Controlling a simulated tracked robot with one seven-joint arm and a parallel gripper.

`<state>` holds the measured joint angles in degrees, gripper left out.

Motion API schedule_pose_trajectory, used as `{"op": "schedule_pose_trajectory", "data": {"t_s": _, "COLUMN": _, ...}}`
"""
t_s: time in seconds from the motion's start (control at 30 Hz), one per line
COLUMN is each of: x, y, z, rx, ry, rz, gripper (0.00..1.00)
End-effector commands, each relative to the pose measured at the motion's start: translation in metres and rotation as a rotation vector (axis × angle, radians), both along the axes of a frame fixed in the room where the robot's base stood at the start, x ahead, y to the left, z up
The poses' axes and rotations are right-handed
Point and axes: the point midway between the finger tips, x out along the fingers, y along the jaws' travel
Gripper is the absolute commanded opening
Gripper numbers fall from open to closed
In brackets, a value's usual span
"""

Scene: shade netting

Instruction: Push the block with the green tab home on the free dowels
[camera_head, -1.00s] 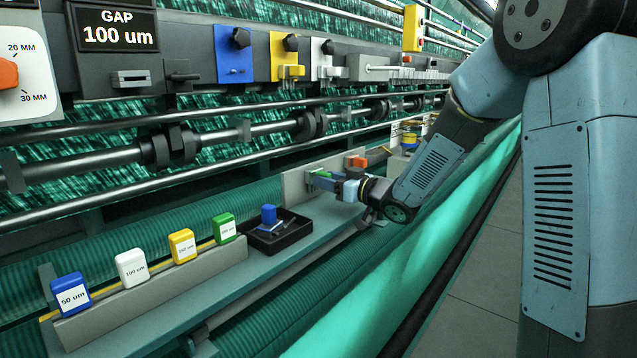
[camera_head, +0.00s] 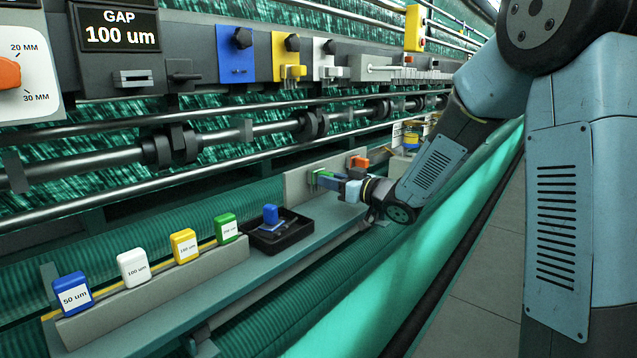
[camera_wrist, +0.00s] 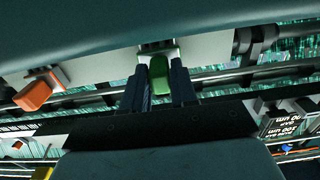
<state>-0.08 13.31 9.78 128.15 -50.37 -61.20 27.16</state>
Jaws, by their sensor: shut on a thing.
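The block with the green tab (camera_wrist: 159,75) is between the two fingers of my gripper (camera_wrist: 160,88) in the wrist view. My gripper is shut on it. In the head view the green tab (camera_head: 322,176) shows at the pale upright plate (camera_head: 298,184), with my gripper (camera_head: 332,182) reaching it from the right. The block's far end is close to the plate. The dowels are hidden, so I cannot tell how far the block sits on them.
An orange tab (camera_head: 358,162) sits on the plate beside my gripper; it also shows in the wrist view (camera_wrist: 36,95). A black tray (camera_head: 280,233) holds a blue-handled piece (camera_head: 271,214). Blue (camera_head: 72,294), white (camera_head: 133,267), yellow (camera_head: 184,245) and green (camera_head: 226,227) labelled blocks stand along the ledge.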

Motion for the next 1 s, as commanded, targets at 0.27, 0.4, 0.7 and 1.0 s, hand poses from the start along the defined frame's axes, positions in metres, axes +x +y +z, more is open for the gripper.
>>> {"op": "schedule_pose_trajectory", "data": {"t_s": 0.27, "x": -0.003, "y": -0.005, "z": 0.0, "rx": 0.0, "ry": 0.0, "rz": -0.002, "gripper": 0.0}}
{"op": "schedule_pose_trajectory", "data": {"t_s": 0.4, "x": -0.004, "y": -0.006, "z": 0.0, "rx": 0.001, "ry": 0.001, "rz": -0.002, "gripper": 0.0}}
{"op": "schedule_pose_trajectory", "data": {"t_s": 0.7, "x": -0.007, "y": -0.009, "z": 0.0, "rx": 0.0, "ry": 0.0, "rz": -0.001, "gripper": 0.0}}
{"op": "schedule_pose_trajectory", "data": {"t_s": 1.0, "x": -0.01, "y": -0.013, "z": 0.0, "rx": 0.0, "ry": 0.0, "rz": -0.001, "gripper": 0.0}}
